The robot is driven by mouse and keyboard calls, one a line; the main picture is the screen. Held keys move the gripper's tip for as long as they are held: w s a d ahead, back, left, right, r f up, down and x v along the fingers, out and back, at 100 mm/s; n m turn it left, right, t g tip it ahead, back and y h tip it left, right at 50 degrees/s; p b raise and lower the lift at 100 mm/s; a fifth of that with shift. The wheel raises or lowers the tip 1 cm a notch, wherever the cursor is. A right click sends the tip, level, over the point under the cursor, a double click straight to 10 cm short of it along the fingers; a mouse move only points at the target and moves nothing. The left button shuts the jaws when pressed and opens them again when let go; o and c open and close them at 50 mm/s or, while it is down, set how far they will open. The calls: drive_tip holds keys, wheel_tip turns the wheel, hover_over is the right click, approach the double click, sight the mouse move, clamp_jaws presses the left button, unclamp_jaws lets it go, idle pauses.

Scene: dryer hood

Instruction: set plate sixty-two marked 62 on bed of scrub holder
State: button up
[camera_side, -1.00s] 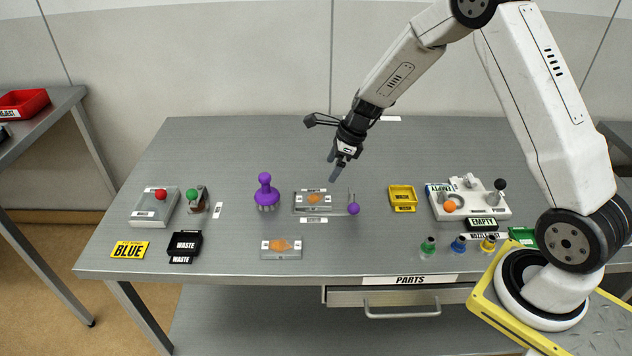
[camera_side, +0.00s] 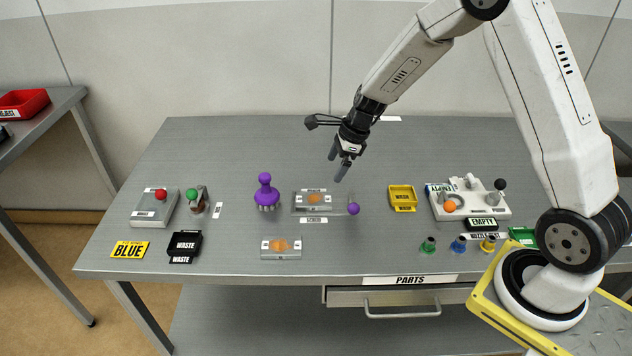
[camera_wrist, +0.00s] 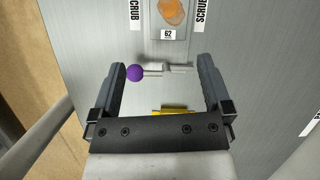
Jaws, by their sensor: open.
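Plate sixty-two, a clear plate with an orange blob and a "62" tag, lies on the scrub holder's bed in the side view (camera_side: 314,198). In the wrist view its tagged end (camera_wrist: 168,34) shows between two SCRUB labels, the rest cut off at the top. The scrub holder (camera_side: 300,211) has a side lever with a purple ball (camera_side: 353,209), also in the wrist view (camera_wrist: 135,73). My gripper (camera_side: 337,163) is open and empty, above and behind the holder's right end. In the wrist view its fingers (camera_wrist: 161,70) spread either side of the lever.
Another orange-blob plate (camera_side: 281,248) lies in front of the holder. A purple knobbed tool (camera_side: 265,191) stands left, a yellow tray (camera_side: 402,196) right. A white fixture (camera_side: 470,199) and several small coloured nozzles are farther right. A black waste bin (camera_side: 185,243) is front left. The back of the table is clear.

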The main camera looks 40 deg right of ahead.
drive_tip(key=s+a+r+n+h, duration=0.1)
drive_tip(key=s+a+r+n, duration=0.2)
drive_tip(key=s+n, duration=0.6)
drive_tip(key=s+a+r+n+h, duration=0.2)
drive_tip(key=s+n, duration=0.8)
drive_tip(key=n, duration=0.6)
drive_tip(key=shift+s+a+r, duration=0.15)
drive_tip(key=shift+a+r, duration=0.35)
drive_tip(key=shift+a, duration=0.4)
